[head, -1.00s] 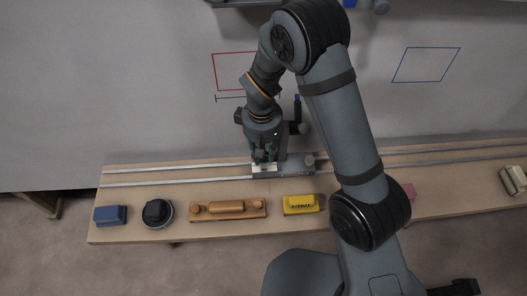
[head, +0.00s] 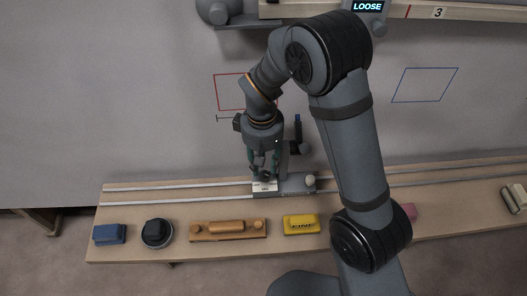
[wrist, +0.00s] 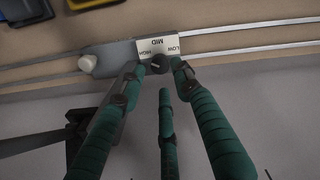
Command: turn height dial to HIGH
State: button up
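The height dial (wrist: 158,67) is a small dark knob on a grey carriage on the bench rail. Its white label plate (wrist: 157,46) reads LOW, MID and HIGH, upside down in the wrist view; MID is in the middle. I cannot tell which mark the knob points to. The plate also shows in the head view (head: 264,187), where the knob is hidden. My gripper (wrist: 158,70) has green fingers spread apart, with tips on both sides of the knob in the picture. It holds nothing that I can see; whether any tip touches the knob is unclear. The gripper (head: 263,174) points down over the plate.
A light round knob (head: 310,180) sits at the carriage's right end. Along the bench front are a blue block (head: 109,234), a black round tool (head: 157,233), a wooden plane (head: 228,230) and a yellow block (head: 301,225). A display (head: 367,6) reads LOOSE.

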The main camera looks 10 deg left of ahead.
aim_at(264, 175)
notch_tip(264, 175, up, 7)
jog(key=shift+s+f, duration=0.15)
dwell(0.4)
jog(key=f, duration=1.2)
jog(key=shift+w, duration=0.2)
